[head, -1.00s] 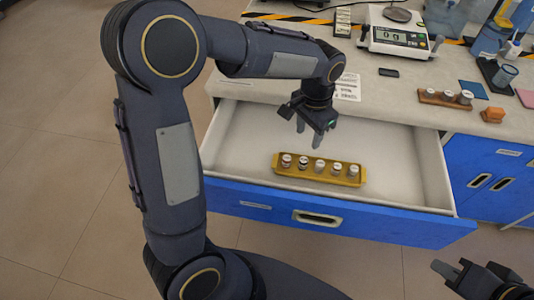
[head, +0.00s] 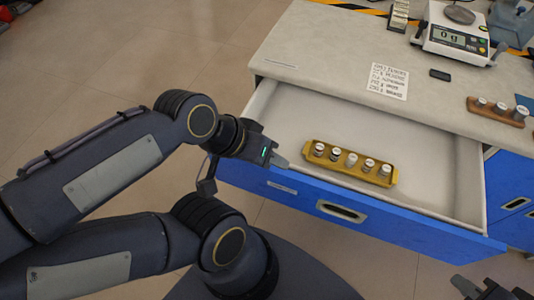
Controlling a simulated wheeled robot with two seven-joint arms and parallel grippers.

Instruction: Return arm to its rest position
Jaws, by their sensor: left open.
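My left gripper (head: 279,161) is open and empty, just left of the yellow tray, over the drawer's front-left edge. My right gripper (head: 478,288) shows only in part at the bottom right corner; its jaw gap is too cut off to judge. The open drawer (head: 300,115) holds the yellow tray (head: 391,180) with several small capped vials (head: 351,160) standing in a row.
The blue drawer front (head: 405,231) has a metal handle (head: 341,211). On the countertop (head: 330,35) are a scale (head: 452,38) reading 0, a printed sheet (head: 388,81), a dark small box (head: 440,75) and a wooden vial rack (head: 496,113). Open floor (head: 150,50) lies to the left.

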